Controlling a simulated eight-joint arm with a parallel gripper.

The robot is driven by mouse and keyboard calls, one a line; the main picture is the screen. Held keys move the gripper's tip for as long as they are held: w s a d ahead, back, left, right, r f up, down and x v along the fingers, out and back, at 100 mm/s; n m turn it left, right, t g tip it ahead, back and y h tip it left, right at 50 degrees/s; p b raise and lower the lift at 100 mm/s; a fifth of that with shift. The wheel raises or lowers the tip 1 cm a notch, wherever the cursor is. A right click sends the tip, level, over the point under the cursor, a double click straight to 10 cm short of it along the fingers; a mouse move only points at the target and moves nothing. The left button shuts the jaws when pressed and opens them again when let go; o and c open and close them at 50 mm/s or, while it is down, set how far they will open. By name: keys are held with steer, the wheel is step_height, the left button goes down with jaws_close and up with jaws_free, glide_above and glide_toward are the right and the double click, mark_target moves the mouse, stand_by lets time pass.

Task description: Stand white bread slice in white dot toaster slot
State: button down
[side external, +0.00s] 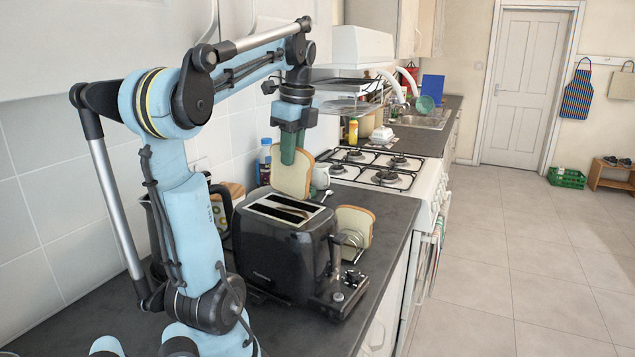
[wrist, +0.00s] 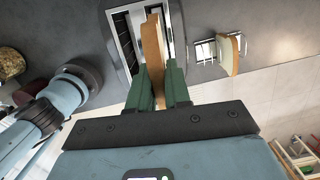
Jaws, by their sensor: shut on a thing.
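My gripper (side external: 292,150) has green fingers and is shut on a white bread slice (side external: 291,177) with a brown crust. The slice hangs upright above the far side of the black toaster (side external: 283,255). In the wrist view the fingers (wrist: 160,85) pinch the slice (wrist: 153,55) edge-on, over the toaster top (wrist: 123,30). The toaster has two long dark slots (side external: 284,209) in a silver top plate. The slice partly covers the slots in the wrist view. I cannot make out a white dot by either slot.
A second bread slice (side external: 355,225) stands in a wire rack (side external: 352,243) right of the toaster; the rack also shows in the wrist view (wrist: 204,52). A kettle (side external: 160,225), a blue bottle (side external: 265,160) and a gas hob (side external: 375,167) are nearby.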

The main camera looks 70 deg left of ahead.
mark_target(291, 195)
steer(key=shift+f, duration=3.4)
steer(key=c, duration=1)
jaws_free()
steer(key=shift+r, duration=3.5)
